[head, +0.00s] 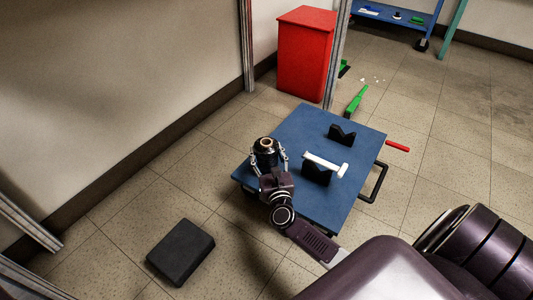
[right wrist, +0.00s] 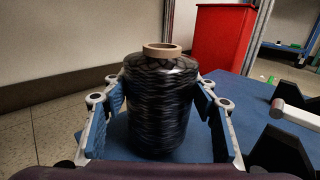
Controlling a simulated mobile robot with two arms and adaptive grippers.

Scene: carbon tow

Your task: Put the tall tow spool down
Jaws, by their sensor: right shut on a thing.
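The tall tow spool (right wrist: 160,105) is a black wound cylinder with a tan core tube at its top. It stands upright between the blue-padded fingers of my right gripper (right wrist: 158,118), which are shut on its sides. In the head view the spool (head: 266,149) is over the left corner of the blue cart top (head: 310,205), with my right gripper (head: 269,163) around it. In the right wrist view its bottom is low over the blue surface; I cannot tell whether it touches. My left gripper is not in view.
Two black V-shaped cradles (head: 342,134) stand on the cart; a white bar (head: 325,164) lies at the nearer one. A red cabinet (head: 305,58) stands behind. A dark block (head: 180,252) and a green brush (head: 356,99) lie on the floor.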

